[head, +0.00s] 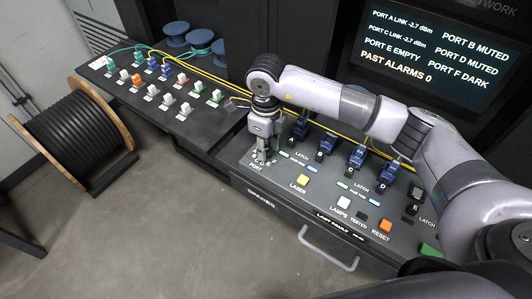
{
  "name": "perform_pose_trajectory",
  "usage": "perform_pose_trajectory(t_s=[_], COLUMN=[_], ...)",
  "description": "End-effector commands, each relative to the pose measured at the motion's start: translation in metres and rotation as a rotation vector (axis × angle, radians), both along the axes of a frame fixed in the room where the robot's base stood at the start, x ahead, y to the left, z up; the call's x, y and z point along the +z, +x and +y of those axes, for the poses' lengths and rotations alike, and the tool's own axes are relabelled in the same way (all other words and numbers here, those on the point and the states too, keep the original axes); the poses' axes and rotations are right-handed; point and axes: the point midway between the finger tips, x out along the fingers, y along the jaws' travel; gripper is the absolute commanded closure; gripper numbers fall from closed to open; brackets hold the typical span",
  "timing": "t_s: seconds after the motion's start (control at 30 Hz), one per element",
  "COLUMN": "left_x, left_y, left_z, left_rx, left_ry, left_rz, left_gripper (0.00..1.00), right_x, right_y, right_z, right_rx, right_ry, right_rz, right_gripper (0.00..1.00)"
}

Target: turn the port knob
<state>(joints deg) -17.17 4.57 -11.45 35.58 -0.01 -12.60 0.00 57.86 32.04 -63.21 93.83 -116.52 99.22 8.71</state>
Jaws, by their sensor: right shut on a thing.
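My right gripper (263,152) points straight down at the left end of the dark console (275,190). It is shut on the port knob, at the spot marked by the PORT label (256,167) and a few letters. The fingers hide nearly all of the knob, so I cannot tell which letter it points at. The screen (440,50) reads ports A and C link -2.7 dBm, E empty, B and D muted, F dark, past alarms 0. My left gripper is not in view.
Blue latched ports (328,142) line the console's back. In front are a yellow LASER button (303,180), a white LAMPS button (344,202) and an orange RESET button (386,225). Colored connectors sit on the left shelf (185,125). A cable reel (75,135) stands at left.

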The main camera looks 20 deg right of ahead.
Motion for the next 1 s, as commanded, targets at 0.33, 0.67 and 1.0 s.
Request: perform_pose_trajectory(t_s=[0.33, 0.67, 1.0], left_x=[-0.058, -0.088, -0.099], left_y=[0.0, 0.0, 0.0], left_z=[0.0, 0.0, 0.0], left_rx=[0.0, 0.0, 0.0], left_ry=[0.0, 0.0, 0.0], left_rz=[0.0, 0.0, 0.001], left_gripper=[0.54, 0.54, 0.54], right_x=[-0.005, -0.002, 0.0], right_y=[0.002, 0.001, 0.001], right_z=[-0.001, -0.001, -0.001], right_rx=[0.323, 0.553, 0.66], right_ry=[-0.002, -0.001, -0.001], right_rz=[-0.006, -0.005, -0.004], right_gripper=[1.0, 1.0, 1.0])
